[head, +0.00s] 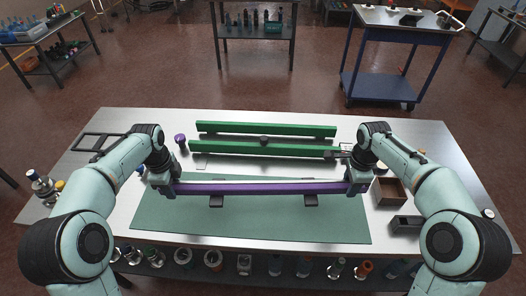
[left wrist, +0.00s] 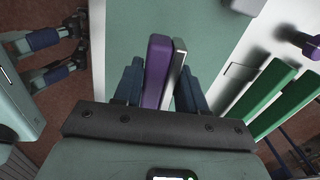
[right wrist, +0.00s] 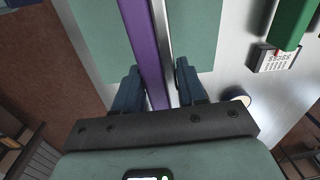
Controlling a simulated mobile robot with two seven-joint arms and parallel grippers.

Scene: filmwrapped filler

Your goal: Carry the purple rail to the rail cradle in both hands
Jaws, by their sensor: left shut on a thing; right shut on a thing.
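The long purple rail (head: 265,188) lies level, left to right, over the back part of the green mat (head: 250,228). A silver strip runs along its far side. My left gripper (head: 168,187) is shut on its left end; the left wrist view shows the purple rail (left wrist: 157,70) between the blue fingers (left wrist: 158,90). My right gripper (head: 357,186) is shut on its right end, and the right wrist view shows the rail (right wrist: 146,50) between the fingers (right wrist: 157,88). Two dark blocks (head: 216,201) (head: 297,201) show just in front of the rail. I cannot tell whether they touch it or are the cradle.
Two green bars (head: 265,130) (head: 235,147) lie behind the rail, with a dark knob (head: 263,140) between. A purple-topped piece (head: 180,139) stands left of them. A brown open box (head: 391,192) is at the right. The mat's front is clear.

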